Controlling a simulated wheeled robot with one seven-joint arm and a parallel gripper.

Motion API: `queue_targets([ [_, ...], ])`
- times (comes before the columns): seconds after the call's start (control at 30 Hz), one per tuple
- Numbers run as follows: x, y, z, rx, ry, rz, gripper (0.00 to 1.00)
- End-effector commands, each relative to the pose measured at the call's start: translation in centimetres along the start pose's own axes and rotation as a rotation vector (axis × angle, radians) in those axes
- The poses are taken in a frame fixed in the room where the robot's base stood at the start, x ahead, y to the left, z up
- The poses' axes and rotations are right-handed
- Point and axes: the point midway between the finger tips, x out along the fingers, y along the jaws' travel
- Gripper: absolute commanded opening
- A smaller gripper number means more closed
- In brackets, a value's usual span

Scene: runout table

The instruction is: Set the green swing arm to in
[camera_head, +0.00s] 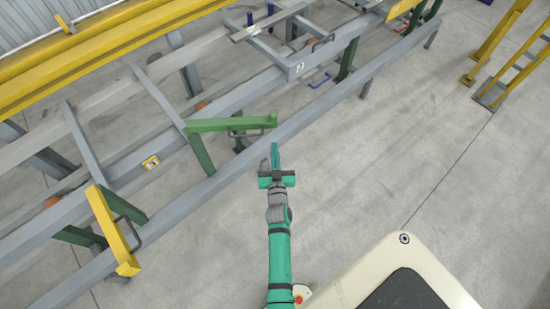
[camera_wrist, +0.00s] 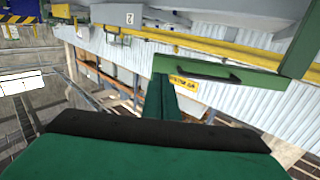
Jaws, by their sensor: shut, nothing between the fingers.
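The green swing arm (camera_head: 228,124) lies roughly left to right in the head view, with its raised end at the right, close to the grey front rail. A dark handle (camera_head: 246,134) is on its near side. The arm spans the upper right of the wrist view (camera_wrist: 260,77), its dark handle (camera_wrist: 197,70) facing me. My gripper (camera_head: 275,149) is shut and empty, just below the arm's right end in the head view. In the wrist view the closed fingers (camera_wrist: 162,88) overlap the arm's left end; I cannot tell whether they touch it.
A yellow swing arm (camera_head: 112,230) with its own handle stands at the lower left. The grey front rail (camera_head: 335,92) runs diagonally past my gripper. A grey arm (camera_head: 292,65) is farther along the table. The floor (camera_head: 400,135) to the right is clear.

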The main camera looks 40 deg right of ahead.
Motion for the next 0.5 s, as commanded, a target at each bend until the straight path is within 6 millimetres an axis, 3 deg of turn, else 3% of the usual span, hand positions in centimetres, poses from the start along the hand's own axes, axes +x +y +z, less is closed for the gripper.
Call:
queue_targets([
  [0.2, 4.0, 0.2, -0.1, -0.001, 0.001, 0.003, 0.0],
  [0.5, 7.0, 0.1, 0.0, 0.001, 0.0, 0.001, 0.0],
])
